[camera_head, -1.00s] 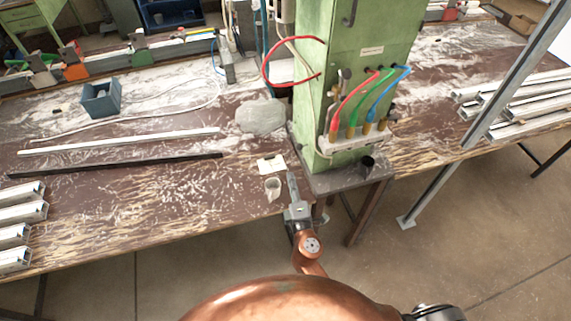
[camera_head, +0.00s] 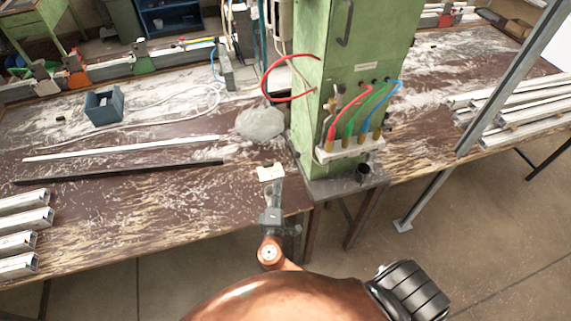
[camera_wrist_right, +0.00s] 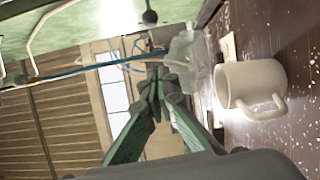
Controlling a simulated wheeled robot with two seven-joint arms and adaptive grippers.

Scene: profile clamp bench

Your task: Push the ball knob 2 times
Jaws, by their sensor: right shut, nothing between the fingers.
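A small dark round knob (camera_head: 363,170) sits low at the front of the green cabinet (camera_head: 312,60), above its grey base ledge. A dark ball on a short stem (camera_wrist_right: 150,17), apparently the same knob, shows at the top of the right wrist view. My right gripper (camera_head: 271,190) is over the table's front edge, left of the cabinet and apart from the knob. Its fingers are closed together and empty, as the right wrist view also shows (camera_wrist_right: 159,78). My left gripper is out of view.
A white card (camera_head: 270,173) and a clear plastic bag (camera_head: 260,122) lie on the table (camera_head: 120,215) beyond my gripper. Red, green and blue hoses (camera_head: 362,110) hang on the cabinet front. A grey post (camera_head: 510,80) stands to the right.

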